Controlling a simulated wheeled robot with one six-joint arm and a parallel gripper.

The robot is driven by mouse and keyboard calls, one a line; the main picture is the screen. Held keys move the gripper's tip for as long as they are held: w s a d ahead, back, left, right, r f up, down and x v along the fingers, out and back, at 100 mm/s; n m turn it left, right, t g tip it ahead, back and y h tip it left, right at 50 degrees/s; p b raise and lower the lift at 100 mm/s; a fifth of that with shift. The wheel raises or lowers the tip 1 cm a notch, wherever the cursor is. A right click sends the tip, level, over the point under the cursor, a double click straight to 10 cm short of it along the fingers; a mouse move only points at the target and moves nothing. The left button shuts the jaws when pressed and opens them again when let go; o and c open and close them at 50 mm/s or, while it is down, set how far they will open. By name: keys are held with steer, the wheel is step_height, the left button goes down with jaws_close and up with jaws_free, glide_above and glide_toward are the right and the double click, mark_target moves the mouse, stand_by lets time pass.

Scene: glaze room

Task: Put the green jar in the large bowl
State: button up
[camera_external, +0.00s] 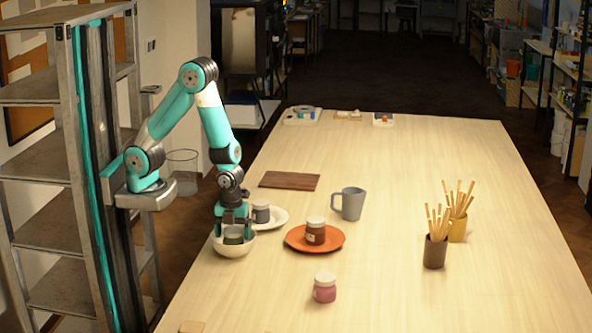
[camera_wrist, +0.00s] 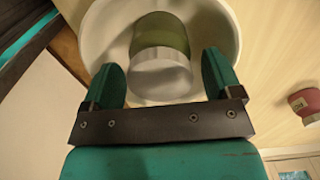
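The green jar (camera_wrist: 160,38) with a pale lid is inside the cream-white bowl (camera_wrist: 100,35), seen from above in the wrist view. In the external view the bowl (camera_external: 234,250) stands at the table's left edge, and the dark green jar (camera_external: 233,237) shows just above its rim. My gripper (camera_external: 234,222) is right over the bowl, pointing down. In the wrist view its two teal fingers (camera_wrist: 163,82) stand apart on either side of the lid, with a gap visible beside it. The jar's base is hard to make out.
A white plate (camera_external: 279,217) with a grey-blue jar (camera_external: 261,211) is just behind the bowl. An orange plate (camera_external: 296,243) with a brown jar (camera_external: 315,232) is to the right. A pink jar (camera_external: 325,289), grey mug (camera_external: 351,204) and brush pots stand farther right. The table's right front is clear.

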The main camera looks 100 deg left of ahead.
steer(key=shift+r, duration=0.1)
step_height(320, 180, up, 12)
steer(key=f, duration=0.1)
steer(key=s+a+r+n+y, duration=0.1)
steer(key=s+a+r+n, duration=0.2)
steer(key=a+n, duration=0.4)
steer(key=s+a+r+n+y, duration=0.1)
steer(key=s+a+r+n, duration=0.2)
steer(key=s+a+n, duration=0.2)
steer(key=s+a+r+n+y, duration=0.2)
steer(key=s+a+n, duration=0.3)
steer(key=a+n, duration=0.4)
steer(key=r+n, duration=0.1)
steer(key=n, duration=0.3)
steer(key=shift+r+b, duration=0.35)
steer(key=shift+b, duration=0.05)
